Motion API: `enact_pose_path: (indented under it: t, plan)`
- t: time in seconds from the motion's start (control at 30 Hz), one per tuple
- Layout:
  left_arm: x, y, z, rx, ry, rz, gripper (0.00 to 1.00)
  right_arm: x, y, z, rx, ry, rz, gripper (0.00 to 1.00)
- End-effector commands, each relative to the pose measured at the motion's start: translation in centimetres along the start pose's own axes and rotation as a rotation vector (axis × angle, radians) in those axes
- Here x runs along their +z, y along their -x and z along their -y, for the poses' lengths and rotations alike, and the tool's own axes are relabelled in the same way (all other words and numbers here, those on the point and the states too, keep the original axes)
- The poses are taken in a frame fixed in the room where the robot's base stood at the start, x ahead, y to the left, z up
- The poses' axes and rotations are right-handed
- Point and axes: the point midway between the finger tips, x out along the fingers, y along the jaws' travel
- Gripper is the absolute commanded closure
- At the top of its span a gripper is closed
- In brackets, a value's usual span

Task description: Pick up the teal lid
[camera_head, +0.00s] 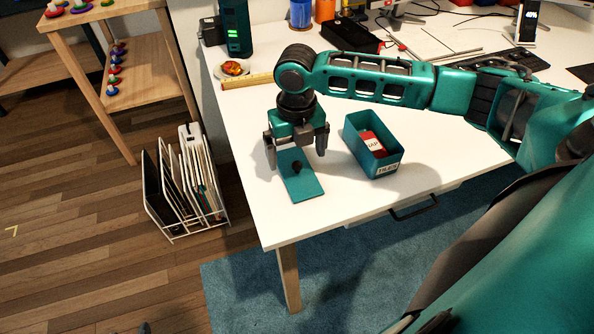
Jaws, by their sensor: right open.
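The teal lid (303,187) is a flat rectangle with a dark round knob (297,166) on top. It lies on the white table near the left front edge. My right gripper (297,158) points down over the lid, open, with one finger on each side of the knob as seen from here. I cannot tell whether the fingers touch the lid. The far part of the lid is partly behind the gripper. My left gripper is not in view.
A teal open box (384,167) with a red item (372,143) inside stands right of the lid. A plate of food (232,69) and a wooden ruler-like strip (247,81) lie farther back. A file rack (187,190) stands on the floor at left.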

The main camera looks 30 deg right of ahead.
Motion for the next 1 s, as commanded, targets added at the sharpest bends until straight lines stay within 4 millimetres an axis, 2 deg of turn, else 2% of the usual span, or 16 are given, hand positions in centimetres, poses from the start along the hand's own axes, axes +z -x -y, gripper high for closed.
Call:
enact_pose_path:
  t: [0.2, 0.3, 0.53, 1.0]
  plan:
    - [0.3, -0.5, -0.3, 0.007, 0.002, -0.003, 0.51, -0.5, -3.5, 0.1, -0.001, 0.0, -0.003, 0.0]
    - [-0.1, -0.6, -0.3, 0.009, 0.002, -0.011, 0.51, -0.4, -4.5, 0.1, -0.001, 0.001, -0.003, 0.0]
    - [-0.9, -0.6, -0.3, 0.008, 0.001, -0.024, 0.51, -0.4, -4.5, 0.1, 0.0, 0.001, 0.0, 0.0]
    - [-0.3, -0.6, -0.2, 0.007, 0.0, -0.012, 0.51, -0.4, -4.5, 0.1, -0.001, 0.0, 0.0, 0.45]
